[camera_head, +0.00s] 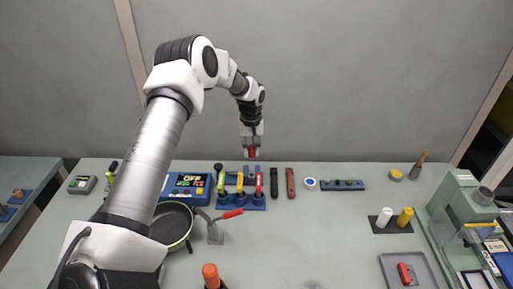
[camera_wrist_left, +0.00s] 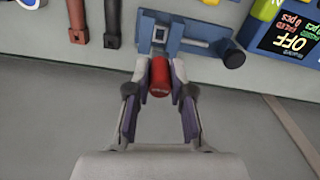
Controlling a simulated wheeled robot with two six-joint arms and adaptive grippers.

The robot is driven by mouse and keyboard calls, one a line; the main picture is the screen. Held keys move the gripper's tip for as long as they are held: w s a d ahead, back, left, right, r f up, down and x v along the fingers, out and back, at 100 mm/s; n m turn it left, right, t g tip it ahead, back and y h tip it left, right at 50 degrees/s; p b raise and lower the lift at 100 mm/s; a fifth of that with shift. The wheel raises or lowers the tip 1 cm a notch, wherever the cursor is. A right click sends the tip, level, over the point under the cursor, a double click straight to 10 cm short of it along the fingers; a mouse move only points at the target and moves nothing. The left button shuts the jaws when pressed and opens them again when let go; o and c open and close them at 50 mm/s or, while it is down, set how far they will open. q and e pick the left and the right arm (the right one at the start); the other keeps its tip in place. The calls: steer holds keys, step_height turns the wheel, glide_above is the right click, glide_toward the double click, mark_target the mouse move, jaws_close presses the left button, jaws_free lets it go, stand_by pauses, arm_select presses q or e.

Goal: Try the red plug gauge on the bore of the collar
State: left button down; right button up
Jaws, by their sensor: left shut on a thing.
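My left gripper (camera_head: 252,151) is raised above the far part of the table, near the back wall. It is shut on a red cylinder, the red plug gauge (camera_wrist_left: 160,77), seen between the two fingertips in the left wrist view. A blue rack (camera_wrist_left: 190,30) lies beyond the fingertips there, with a grey piece with a square opening (camera_wrist_left: 159,34). I cannot tell for sure which piece is the collar. My right gripper is out of view.
A display box reading OFF (camera_head: 188,186) stands left of the rack. Black (camera_head: 273,183) and red (camera_head: 290,183) tools lie to its right. A pan (camera_head: 172,222) and a red-handled clamp (camera_head: 216,232) are nearer. A grey tray (camera_head: 390,262) is at front right.

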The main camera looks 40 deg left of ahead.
mark_target(252, 156)
arm_select(q)
steer(key=shift+s+a, duration=0.1)
steer(key=shift+r+p, duration=0.15)
steer(key=shift+p, duration=0.25)
step_height(252, 156, down, 3)
steer(key=shift+f+b, duration=0.15)
steer(key=shift+b, duration=0.55)
steer(key=shift+f, duration=0.25)
steer(key=shift+f, duration=0.25)
steer(key=shift+f+b, duration=0.4)
steer(key=shift+f, duration=0.5)
steer(key=shift+f+b, duration=0.3)
steer(key=shift+f, duration=0.3)
stand_by(0.4)
